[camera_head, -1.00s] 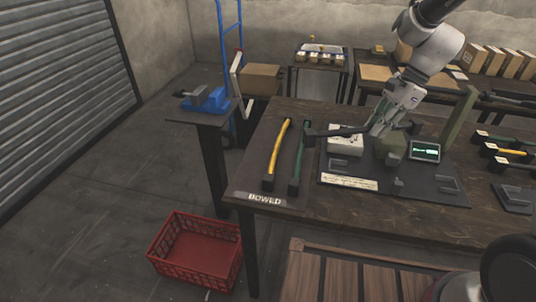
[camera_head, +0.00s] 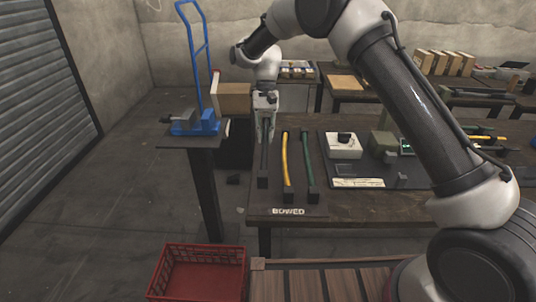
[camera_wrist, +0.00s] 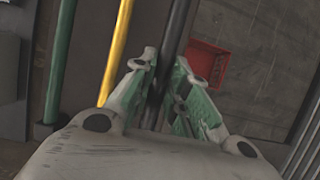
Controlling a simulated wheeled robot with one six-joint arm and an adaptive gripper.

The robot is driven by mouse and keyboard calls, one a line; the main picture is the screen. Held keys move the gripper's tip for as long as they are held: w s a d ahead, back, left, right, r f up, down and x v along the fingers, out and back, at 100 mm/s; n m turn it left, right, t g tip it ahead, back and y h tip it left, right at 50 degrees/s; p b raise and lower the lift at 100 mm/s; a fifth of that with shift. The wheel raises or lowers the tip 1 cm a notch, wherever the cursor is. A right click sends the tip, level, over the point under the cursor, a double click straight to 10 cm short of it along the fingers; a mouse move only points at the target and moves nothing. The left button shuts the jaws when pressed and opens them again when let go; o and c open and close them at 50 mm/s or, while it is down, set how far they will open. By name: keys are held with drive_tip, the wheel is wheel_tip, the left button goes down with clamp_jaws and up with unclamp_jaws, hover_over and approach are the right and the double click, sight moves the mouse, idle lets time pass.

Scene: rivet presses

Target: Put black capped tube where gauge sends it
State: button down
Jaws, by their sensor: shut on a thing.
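My gripper (camera_head: 265,128) is shut on the black capped tube (camera_head: 264,158), at the left side of the tray labelled BOWED (camera_head: 289,211). The tube lies alongside a yellow tube (camera_head: 286,160) and a green tube (camera_head: 307,160), its dark cap toward the front. I cannot tell whether it touches the tray. In the wrist view the black tube (camera_wrist: 176,30) runs between the fingers, apart from the yellow tube (camera_wrist: 117,50).
A white box with a black knob (camera_head: 343,146) sits on the gauge's dark plate. A red crate (camera_head: 197,252) stands on the floor at front left. A blue vise (camera_head: 195,124) is on a stand left of the table. More tubes lie at right, partly behind my arm.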

drive_tip(key=shift+f, duration=2.7)
drive_tip(key=shift+f, duration=0.1)
drive_tip(key=c, duration=1.4)
unclamp_jaws()
drive_tip(key=shift+d, duration=0.1)
